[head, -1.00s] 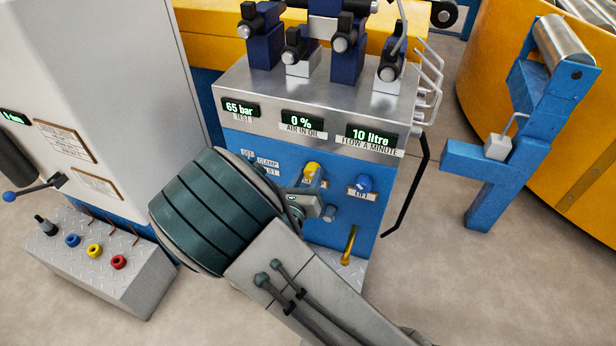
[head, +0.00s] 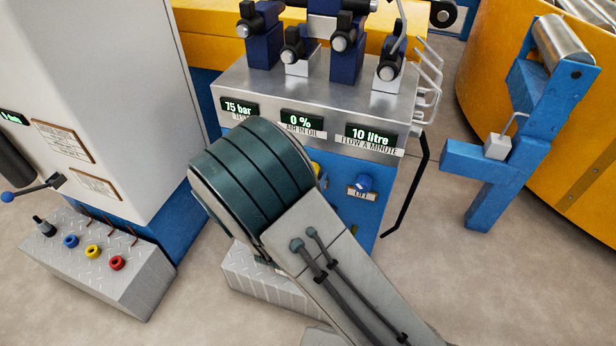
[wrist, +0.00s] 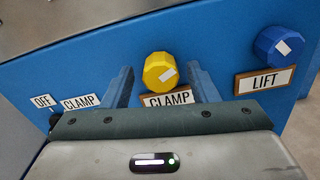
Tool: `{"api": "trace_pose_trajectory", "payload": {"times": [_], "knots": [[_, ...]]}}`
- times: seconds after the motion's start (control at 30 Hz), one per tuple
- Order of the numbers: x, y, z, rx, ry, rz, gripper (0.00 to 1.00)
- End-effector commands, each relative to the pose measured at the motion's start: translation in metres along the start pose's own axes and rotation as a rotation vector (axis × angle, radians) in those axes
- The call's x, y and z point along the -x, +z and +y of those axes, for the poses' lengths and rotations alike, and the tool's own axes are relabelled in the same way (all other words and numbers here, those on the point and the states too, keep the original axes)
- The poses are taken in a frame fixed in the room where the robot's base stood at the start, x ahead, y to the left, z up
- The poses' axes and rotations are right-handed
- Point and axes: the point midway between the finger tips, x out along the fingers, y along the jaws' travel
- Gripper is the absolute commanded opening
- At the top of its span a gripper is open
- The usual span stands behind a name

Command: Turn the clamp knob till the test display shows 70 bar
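The test display (head: 239,108) on the steel top of the blue cabinet reads 75 bar in the head view. The yellow clamp knob (wrist: 157,74) sits above its CLAMP label (wrist: 168,99) in the wrist view, its white mark tilted. My gripper (wrist: 160,68) is open, with one finger to each side of the clamp knob and a small gap on both sides. In the head view my arm hides the gripper and most of the knob; only a bit of yellow shows (head: 316,169).
The blue lift knob (wrist: 279,47) is just right of my right finger. OFF and CLAMP tags (wrist: 80,103) are at the left. Other displays read 0 % (head: 301,121) and 10 litre (head: 369,134). A black bent handle (head: 411,200) stands at the cabinet's right side.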

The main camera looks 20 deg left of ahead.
Motion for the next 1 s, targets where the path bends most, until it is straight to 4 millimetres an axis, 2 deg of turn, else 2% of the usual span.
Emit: {"api": "trace_pose_trajectory", "payload": {"times": [0.27, 0.43, 0.57, 0.8, 1.0], "knots": [[0.000, 0.000, 0.000, 0.001, -0.001, -0.001, 0.56], [0.013, 0.001, 0.001, 0.002, 0.002, 0.002, 0.56], [0.037, 0.002, 0.001, 0.002, 0.003, 0.003, 0.56], [0.093, 0.002, 0.001, 0.002, 0.004, 0.002, 0.56], [0.125, 0.001, 0.001, 0.002, 0.002, 0.001, 0.56]]}}
